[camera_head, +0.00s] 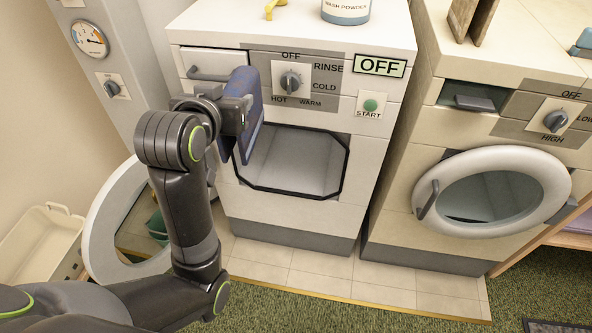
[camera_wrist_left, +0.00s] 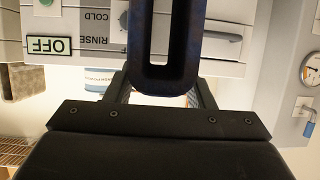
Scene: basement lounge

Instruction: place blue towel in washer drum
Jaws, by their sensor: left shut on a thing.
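The blue towel (camera_head: 253,128) hangs folded in my left gripper (camera_head: 240,112), in front of the washer's upper left panel. The gripper is shut on it. In the left wrist view, the towel (camera_wrist_left: 134,48) shows as a dark blue U-shaped fold between the fingers (camera_wrist_left: 162,88). The washer (camera_head: 290,215) is the left machine. Its drum opening (camera_head: 305,165) is uncovered and lies right of and below the towel, partly hidden by it. Its round door (camera_head: 101,215) stands swung open to the left, partly behind my left arm. My right gripper is not in view.
A second machine (camera_head: 410,215) with a closed round door (camera_head: 545,165) stands at right. The washer has a dial (camera_head: 291,81), a start button (camera_head: 370,105) and an OFF display (camera_head: 380,66). A wash powder tub (camera_head: 345,10) is on top. A pale basket (camera_head: 45,245) sits at left.

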